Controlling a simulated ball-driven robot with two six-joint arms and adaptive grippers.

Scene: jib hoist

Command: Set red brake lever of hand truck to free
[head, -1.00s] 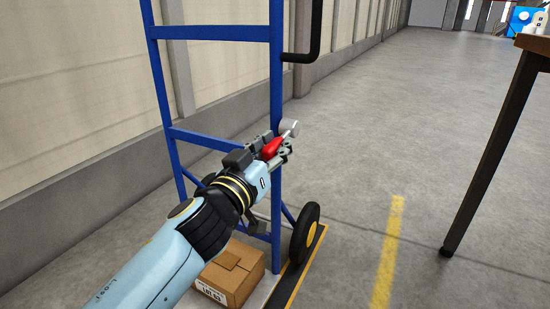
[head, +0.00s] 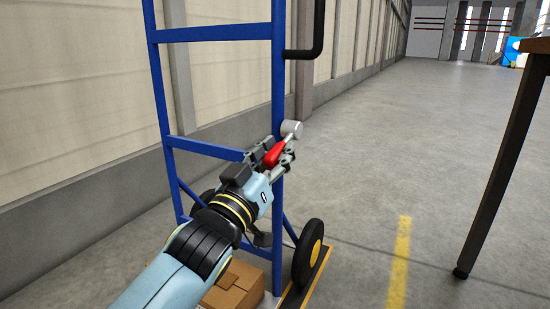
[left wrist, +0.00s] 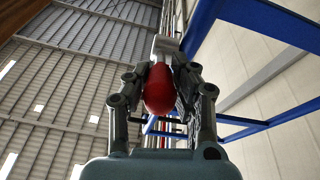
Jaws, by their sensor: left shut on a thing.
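The blue hand truck (head: 279,90) stands upright beside the wall, with a black handle (head: 318,35) and a black wheel with a yellow hub (head: 308,252). Its red brake lever (head: 273,156) angles down and left from a grey round pivot (head: 291,130) on the right upright. My left gripper (head: 277,153) is shut on the red lever grip. In the left wrist view the red grip (left wrist: 159,92) sits between the two fingers, with the grey pivot (left wrist: 165,45) beyond it. My right gripper is not in view.
A cardboard box (head: 234,288) sits on the truck's base, partly hidden by my left arm. A table with a dark leg (head: 500,165) stands at the right. Open floor with a yellow line (head: 399,262) lies between truck and table.

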